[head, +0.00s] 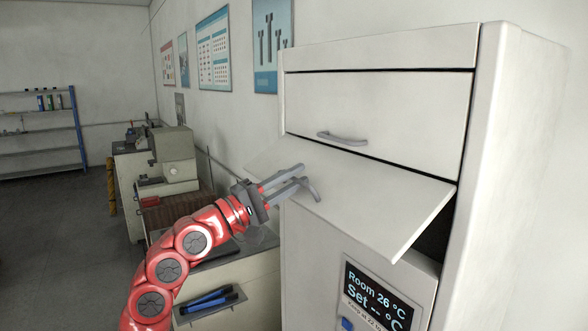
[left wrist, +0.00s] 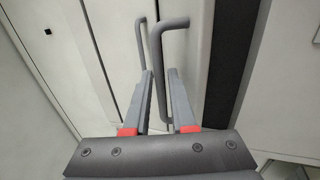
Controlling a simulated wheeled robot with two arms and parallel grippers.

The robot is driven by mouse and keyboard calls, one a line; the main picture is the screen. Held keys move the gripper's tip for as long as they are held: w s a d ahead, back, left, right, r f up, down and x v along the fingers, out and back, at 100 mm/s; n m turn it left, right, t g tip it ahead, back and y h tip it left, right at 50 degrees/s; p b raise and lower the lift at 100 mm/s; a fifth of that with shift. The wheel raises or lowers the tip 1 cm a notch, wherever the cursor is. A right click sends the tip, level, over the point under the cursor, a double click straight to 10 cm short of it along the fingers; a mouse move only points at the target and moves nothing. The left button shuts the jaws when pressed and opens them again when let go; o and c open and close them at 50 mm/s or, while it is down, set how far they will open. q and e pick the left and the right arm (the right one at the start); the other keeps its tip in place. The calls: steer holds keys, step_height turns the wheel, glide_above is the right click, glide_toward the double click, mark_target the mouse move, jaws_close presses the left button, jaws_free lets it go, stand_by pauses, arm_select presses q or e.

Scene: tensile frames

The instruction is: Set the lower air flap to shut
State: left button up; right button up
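The lower air flap (head: 365,205) is a pale panel on the front of a tall cabinet. It stands open, tilted outward with its front edge low, and a dark gap shows at its right side. Its grey bar handle (head: 312,190) is on the outer face. My left gripper (head: 302,174) is at this handle, its two grey fingers apart. In the left wrist view the handle (left wrist: 157,70) runs between the fingers (left wrist: 160,75), which look open around it. Whether either finger touches it I cannot tell. My right gripper is not in view.
The upper flap (head: 400,110) with its own handle (head: 342,138) is flush with the cabinet (head: 520,150). A display panel (head: 375,300) sits below the lower flap. A bench with a machine (head: 175,160) stands to the left; floor beyond is clear.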

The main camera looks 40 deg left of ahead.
arm_select(q)
steer(key=shift+w, duration=0.1)
jaws_close()
stand_by(1.4)
